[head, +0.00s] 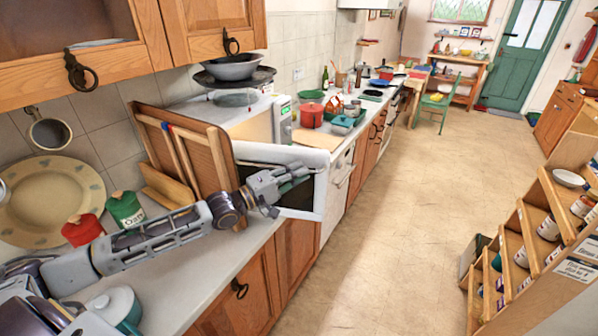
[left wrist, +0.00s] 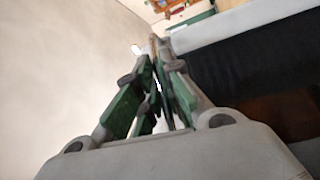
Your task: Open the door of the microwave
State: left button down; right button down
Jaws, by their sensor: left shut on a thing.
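The white microwave (head: 256,122) stands on the counter against the left wall, with bowls on top. Its door (head: 322,200) is swung out well open over the counter's front edge, showing a white frame and dark pane. My left gripper (head: 300,174) is at the door, its fingers in front of the pane and covering part of it. In the left wrist view, the green-padded fingers (left wrist: 158,62) are nearly together beside the door's white edge and dark pane (left wrist: 255,70). The exact contact between the fingers and door is hard to see. My right gripper is not in view.
Wooden boards (head: 188,150) lean beside the microwave. A red canister (head: 82,230) and a green canister (head: 126,210) stand on the near counter. A red pot (head: 311,114) is beyond the microwave. The floor (head: 400,190) is clear up to a stepped wooden shelf (head: 535,245) at right.

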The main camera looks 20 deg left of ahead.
pick_arm(q)
jog(key=shift+s+h, duration=0.3)
jog(key=shift+s, duration=0.45)
jog(key=shift+s+m+g, duration=0.1)
jog(key=shift+m+g, duration=0.2)
jog(key=c, duration=1.6)
grip_release()
jog(key=shift+o, duration=0.2)
jog(key=shift+s+a+f, duration=0.1)
jog(key=shift+s+a, duration=0.15)
jog(key=shift+v, duration=0.75)
jog(key=shift+v, duration=2.55)
jog(key=shift+v, duration=2.3)
